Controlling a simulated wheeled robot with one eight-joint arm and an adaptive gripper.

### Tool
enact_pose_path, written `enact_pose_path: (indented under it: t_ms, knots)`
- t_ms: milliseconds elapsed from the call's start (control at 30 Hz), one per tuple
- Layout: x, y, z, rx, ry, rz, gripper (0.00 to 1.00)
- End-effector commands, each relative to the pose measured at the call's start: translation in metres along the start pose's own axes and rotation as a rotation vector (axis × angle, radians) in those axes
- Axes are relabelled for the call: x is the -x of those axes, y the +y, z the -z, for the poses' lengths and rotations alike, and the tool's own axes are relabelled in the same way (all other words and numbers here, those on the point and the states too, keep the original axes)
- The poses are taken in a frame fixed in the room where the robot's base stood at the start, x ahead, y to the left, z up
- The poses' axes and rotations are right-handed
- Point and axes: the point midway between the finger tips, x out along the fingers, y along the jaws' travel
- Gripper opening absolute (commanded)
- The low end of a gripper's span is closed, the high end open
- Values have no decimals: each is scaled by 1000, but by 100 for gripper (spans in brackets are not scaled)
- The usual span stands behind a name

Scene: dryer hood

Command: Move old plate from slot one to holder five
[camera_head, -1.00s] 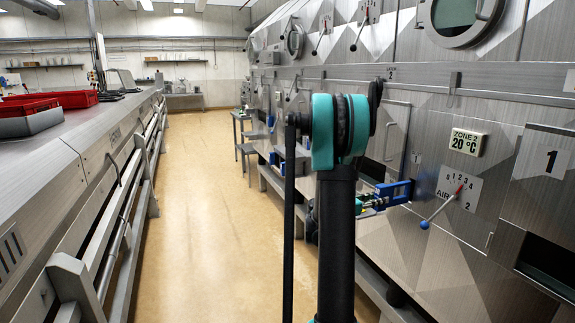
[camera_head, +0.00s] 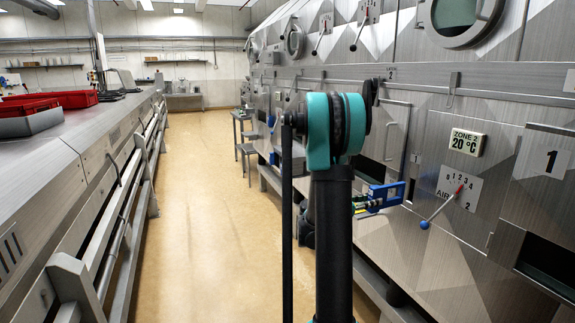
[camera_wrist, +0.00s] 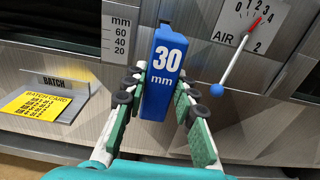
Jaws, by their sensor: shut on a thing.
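My gripper (camera_wrist: 161,82) is shut on a blue piece (camera_wrist: 157,104) marked "30 mm", with a green-and-black finger on each side. In the head view the blue piece (camera_head: 388,194) is at my gripper (camera_head: 366,203), in front of the grey dryer wall and left of the AIR lever. How far it is from the wall, and whether a plate extends behind its blue face, I cannot tell. A panel marked 1 (camera_head: 550,163) is at the right of the head view, with a dark opening (camera_head: 547,264) below it. No holder marked five is readable.
The AIR lever (camera_head: 440,208) with a blue knob sticks out right of the blue piece. In the wrist view a BATCH card tray (camera_wrist: 45,101) is at the left. A long bench (camera_head: 60,165) with red bins (camera_head: 60,99) lines the left side. The aisle floor (camera_head: 205,220) is clear.

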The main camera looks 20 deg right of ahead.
Motion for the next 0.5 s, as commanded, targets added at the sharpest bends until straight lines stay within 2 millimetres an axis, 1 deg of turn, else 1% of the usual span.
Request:
enact_pose_path:
  t_ms: [100, 400, 500]
  knots:
    - [5, 0, 0, 0, -1, 1, 0]
    - [6, 0, 0, 0, -1, 1, 0]
    - [11, 0, 0, 0, -1, -1, 0]
